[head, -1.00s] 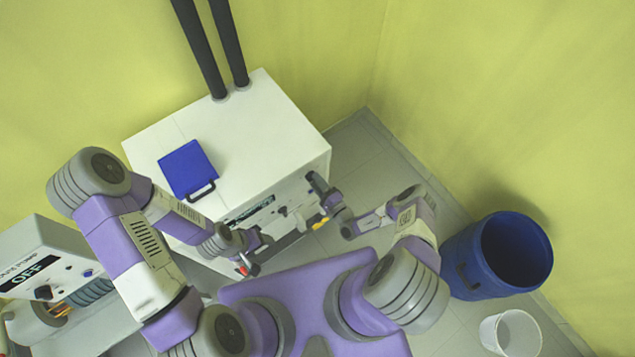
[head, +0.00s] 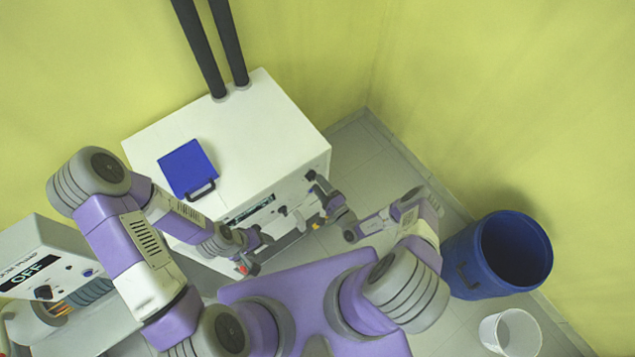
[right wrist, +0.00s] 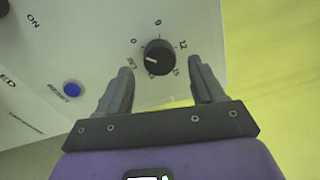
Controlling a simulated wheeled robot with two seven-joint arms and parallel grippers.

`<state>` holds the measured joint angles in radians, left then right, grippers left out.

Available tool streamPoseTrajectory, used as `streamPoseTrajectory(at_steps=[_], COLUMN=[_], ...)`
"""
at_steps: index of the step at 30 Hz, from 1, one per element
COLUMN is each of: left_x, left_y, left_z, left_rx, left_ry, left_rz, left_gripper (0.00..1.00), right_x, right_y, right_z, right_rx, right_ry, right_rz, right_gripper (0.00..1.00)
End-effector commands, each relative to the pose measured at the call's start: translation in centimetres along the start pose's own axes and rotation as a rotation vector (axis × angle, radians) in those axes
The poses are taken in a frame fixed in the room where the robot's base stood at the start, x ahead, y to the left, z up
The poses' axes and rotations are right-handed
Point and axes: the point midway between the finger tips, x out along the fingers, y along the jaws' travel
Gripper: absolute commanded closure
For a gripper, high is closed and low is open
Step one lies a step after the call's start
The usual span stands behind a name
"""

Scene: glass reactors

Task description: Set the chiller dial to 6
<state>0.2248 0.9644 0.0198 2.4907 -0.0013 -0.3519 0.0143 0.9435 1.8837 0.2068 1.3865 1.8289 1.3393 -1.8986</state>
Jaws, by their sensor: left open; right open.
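The chiller (head: 235,125) is a white cabinet standing against the yellow wall. Its black round dial (right wrist: 159,57) shows on the front panel in the right wrist view, ringed by printed numbers. The dial's white mark points left and slightly down, near what looks like the 3; a 9 is above it and 12 and 15 are at the right. My right gripper (right wrist: 161,74) is open, its fingers to the left and right just below the dial, with no clear contact. In the head view my right gripper (head: 323,190) is at the chiller's front. My left gripper (head: 250,258) is open and empty near the front's left part.
A blue RESET button (right wrist: 72,89) is left of the dial. A blue barrel (head: 480,260) and a white bin (head: 510,333) stand at the right. A pump unit (head: 40,260) reading OFF is at the left.

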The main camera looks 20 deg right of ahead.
Motion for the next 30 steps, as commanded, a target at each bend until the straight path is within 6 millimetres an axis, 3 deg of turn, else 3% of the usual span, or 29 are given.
streamPoseTrajectory(at_steps=[6, 11, 30], left_x=[0.3, 0.5, 0.5], left_y=[-0.1, -0.2, -0.2], left_z=[0.0, 0.0, 0.0], left_rx=[0.0, 0.0, 0.0], left_ry=[0.0, 0.0, 0.0], left_rz=[0.0, 0.0, 0.0], left_gripper=[0.31, 0.31, 0.31], right_x=[-3.9, -5.5, -5.8], right_y=[0.1, 0.0, 0.0], right_z=[-0.1, -0.1, 0.0], right_rx=[0.001, 0.001, 0.001], right_ry=[0.003, 0.001, -0.004], right_rz=[0.002, 0.001, 0.001], right_gripper=[0.32, 0.32, 0.32])
